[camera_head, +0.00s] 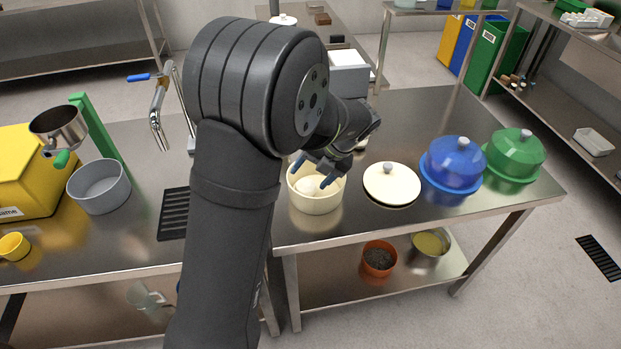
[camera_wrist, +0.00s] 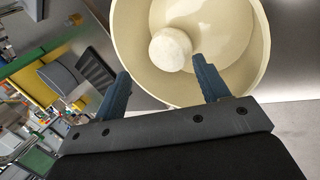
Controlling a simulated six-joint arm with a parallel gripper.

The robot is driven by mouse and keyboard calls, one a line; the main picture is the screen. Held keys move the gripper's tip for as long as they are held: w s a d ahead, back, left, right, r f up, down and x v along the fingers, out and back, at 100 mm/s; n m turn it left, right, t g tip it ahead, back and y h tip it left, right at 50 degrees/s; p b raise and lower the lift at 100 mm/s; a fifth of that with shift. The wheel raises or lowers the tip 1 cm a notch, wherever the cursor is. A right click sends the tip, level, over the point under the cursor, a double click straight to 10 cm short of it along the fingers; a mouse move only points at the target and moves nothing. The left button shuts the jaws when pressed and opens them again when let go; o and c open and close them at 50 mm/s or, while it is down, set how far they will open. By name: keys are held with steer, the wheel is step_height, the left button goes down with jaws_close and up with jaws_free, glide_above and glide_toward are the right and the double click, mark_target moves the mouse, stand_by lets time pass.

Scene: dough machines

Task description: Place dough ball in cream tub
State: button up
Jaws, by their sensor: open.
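The cream tub (camera_head: 316,203) stands on the steel table in the middle of the head view, with its top open. The dough ball (camera_head: 307,186) rests inside it, on the tub floor. In the wrist view the pale round dough ball (camera_wrist: 171,49) lies inside the cream tub (camera_wrist: 258,45), near the wall closest to my fingers. My gripper (camera_head: 320,170) is above the tub, pointing down. Its two blue fingers (camera_wrist: 163,82) are spread apart in the wrist view, and the dough ball appears beyond the fingertips, with nothing held between them.
A cream lid (camera_head: 392,184) lies right of the tub. Blue (camera_head: 453,163) and green (camera_head: 514,154) covered dishes stand further right. A grey bowl (camera_head: 99,187), a yellow machine (camera_head: 25,172) and a black grate (camera_head: 174,214) are on the left. The table's front edge is close to the tub.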

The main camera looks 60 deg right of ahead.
steer(key=v, duration=1.1)
steer(key=x, duration=1.2)
steer(key=shift+f, duration=0.7)
steer(key=shift+r, duration=0.4)
